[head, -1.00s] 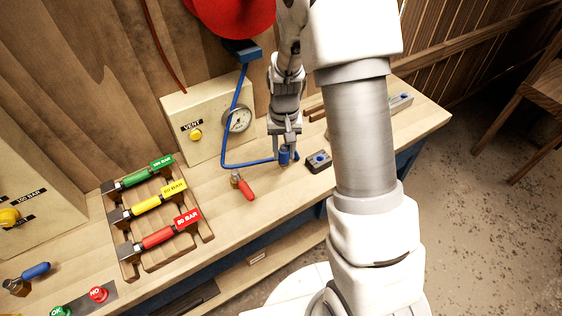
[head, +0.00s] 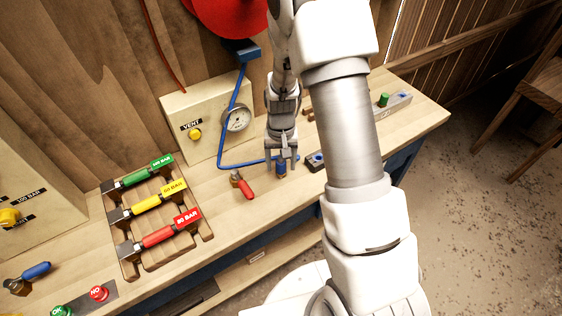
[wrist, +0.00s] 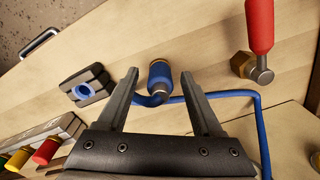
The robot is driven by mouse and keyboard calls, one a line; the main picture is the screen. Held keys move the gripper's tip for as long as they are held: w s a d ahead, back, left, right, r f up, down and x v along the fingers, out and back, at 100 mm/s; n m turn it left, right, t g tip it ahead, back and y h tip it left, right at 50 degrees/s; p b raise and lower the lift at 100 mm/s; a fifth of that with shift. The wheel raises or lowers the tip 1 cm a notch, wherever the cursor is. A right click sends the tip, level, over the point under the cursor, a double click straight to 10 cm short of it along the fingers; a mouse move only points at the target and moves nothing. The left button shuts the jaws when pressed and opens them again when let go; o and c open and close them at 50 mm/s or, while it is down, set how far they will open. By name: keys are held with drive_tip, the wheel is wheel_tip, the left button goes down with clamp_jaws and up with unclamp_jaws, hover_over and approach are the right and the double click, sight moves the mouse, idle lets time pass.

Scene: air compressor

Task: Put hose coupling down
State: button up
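The hose coupling (head: 281,171) is a blue cylinder with a metal end, attached to the blue hose (head: 232,120). It appears to stand upright on the bench, left of the dark block with a blue-ringed socket (head: 315,162). My gripper (head: 282,163) is above it, with a finger on each side. In the wrist view, the coupling (wrist: 160,77) shows between and just beyond the spread fingertips (wrist: 158,74), with a gap on both sides. The gripper is open and holds nothing. The block (wrist: 85,88) is empty at its socket.
A red-handled fitting (head: 242,186) lies left of the coupling. A rack (head: 161,256) of labelled handles is farther left. The panel with the gauge (head: 236,118) stands behind. A grey rail with a green plug (head: 384,100) is at right.

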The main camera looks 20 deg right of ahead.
wheel_tip(320, 180, up, 12)
wheel_tip(320, 180, up, 13)
drive_tip(key=n+t, duration=0.1)
drive_tip(key=t, duration=0.2)
hover_over(281, 161)
drive_tip(key=s, duration=0.8)
drive_tip(key=s+r+n+t, duration=0.1)
drive_tip(key=s+r, duration=0.5)
drive_tip(key=s, duration=0.6)
drive_tip(key=shift+s+t, duration=0.25)
drive_tip(key=shift+t, duration=0.55)
